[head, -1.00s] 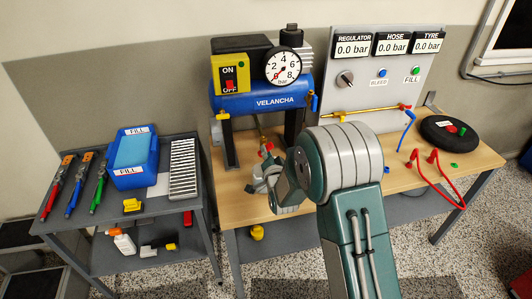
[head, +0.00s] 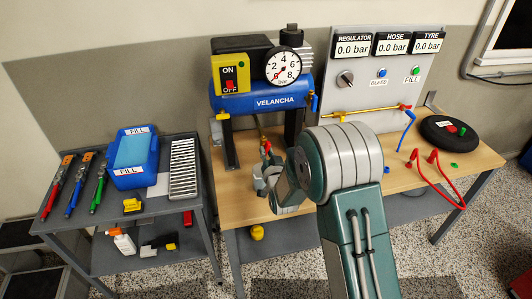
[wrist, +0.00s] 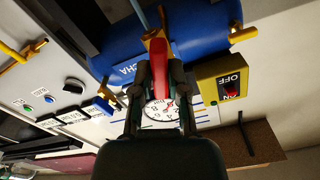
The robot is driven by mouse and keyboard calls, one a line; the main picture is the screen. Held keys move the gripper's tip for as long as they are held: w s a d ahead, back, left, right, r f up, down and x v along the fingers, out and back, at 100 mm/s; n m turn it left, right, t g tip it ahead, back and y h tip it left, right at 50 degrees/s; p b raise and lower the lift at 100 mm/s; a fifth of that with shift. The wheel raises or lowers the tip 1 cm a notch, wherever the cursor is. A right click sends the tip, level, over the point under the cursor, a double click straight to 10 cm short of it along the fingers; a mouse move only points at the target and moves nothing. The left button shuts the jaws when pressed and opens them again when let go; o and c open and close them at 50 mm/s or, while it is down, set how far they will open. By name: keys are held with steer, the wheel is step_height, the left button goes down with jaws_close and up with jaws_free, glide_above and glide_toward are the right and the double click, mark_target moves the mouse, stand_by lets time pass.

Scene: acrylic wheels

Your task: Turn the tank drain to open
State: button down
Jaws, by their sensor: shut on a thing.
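The blue tank (head: 262,102) marked VELANCHA stands on dark legs on the wooden bench. Its drain is below it, with a red handle (head: 267,147) on a brass pipe (head: 261,130). In the wrist view the red handle (wrist: 160,60) points from the brass fitting (wrist: 153,35) toward my gripper. My gripper (wrist: 159,72) is shut on the red handle, with one finger on each side. In the head view my gripper (head: 266,170) is beneath the tank, partly hidden by my own arm. The drain's inside cannot be seen.
A yellow switch box (head: 230,75) and a round gauge (head: 283,68) sit above the tank. The tank's dark legs stand near my gripper. A panel (head: 360,100) and tyre (head: 449,131) are to the right. A grey cart (head: 150,215) stands left.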

steer(key=shift+s+d+f, duration=0.1)
steer(key=shift+s+f, duration=0.05)
steer(key=shift+f, duration=0.25)
steer(key=n, duration=0.4)
steer(key=c, duration=0.7)
jaws_free()
steer(key=shift+c, duration=0.2)
steer(key=shift+o, duration=1.1)
steer(key=shift+r, duration=0.2)
steer(key=v, duration=0.6)
steer(key=shift+s, duration=0.35)
